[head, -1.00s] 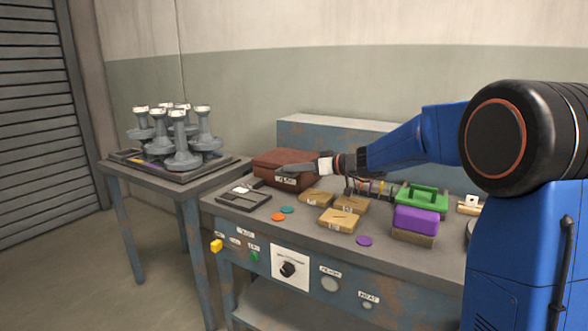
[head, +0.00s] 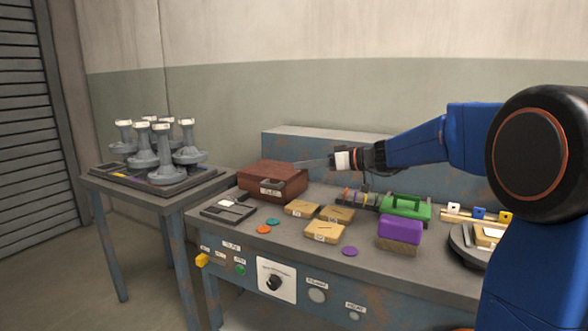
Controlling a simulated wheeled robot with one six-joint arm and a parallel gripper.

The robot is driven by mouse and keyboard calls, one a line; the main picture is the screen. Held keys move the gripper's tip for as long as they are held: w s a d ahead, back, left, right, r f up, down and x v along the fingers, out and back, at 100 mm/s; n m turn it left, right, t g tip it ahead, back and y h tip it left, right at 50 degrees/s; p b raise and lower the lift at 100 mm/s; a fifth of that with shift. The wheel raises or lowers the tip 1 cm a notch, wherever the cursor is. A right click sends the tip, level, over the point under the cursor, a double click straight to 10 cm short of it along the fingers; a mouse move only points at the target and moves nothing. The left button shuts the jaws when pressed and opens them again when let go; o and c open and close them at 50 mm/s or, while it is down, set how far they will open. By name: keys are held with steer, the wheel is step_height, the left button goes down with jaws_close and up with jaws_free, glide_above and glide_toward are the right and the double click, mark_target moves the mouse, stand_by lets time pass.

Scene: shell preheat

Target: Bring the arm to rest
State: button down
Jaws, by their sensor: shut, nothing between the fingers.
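My gripper (head: 312,163) is at the end of my blue arm, above the back of the workbench (head: 380,253). Its fingers are shut and empty. They point left, over the right end of a closed brown box (head: 268,176) with a white label. The gripper looks slightly above the box; whether it touches cannot be told from this view. My arm reaches in from the right side of the view.
Tan blocks (head: 324,231), a purple block (head: 401,228) and a green piece (head: 405,207) lie below the arm. A dark tray (head: 229,209) sits at the bench's left. Grey stemmed parts (head: 163,155) stand on a side table (head: 199,190). The floor at left is clear.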

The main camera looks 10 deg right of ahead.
steer(key=s+f+m+g+h, duration=0.25)
steer(key=s+f, duration=0.25)
steer(key=s, duration=0.8)
steer(key=s+f+m+g+h, duration=0.1)
steer(key=s+f+h, duration=0.3)
steer(key=s, duration=0.8)
steer(key=s+d+f+m+h, duration=0.2)
steer(key=s+d+f, duration=0.4)
steer(key=s, duration=0.3)
steer(key=s+d+f+m+h, duration=0.3)
steer(key=s+d+f, duration=0.3)
steer(key=s, duration=0.4)
steer(key=shift+s+f+h, duration=0.3)
steer(key=shift+f+h, duration=0.05)
steer(key=shift+h, duration=0.4)
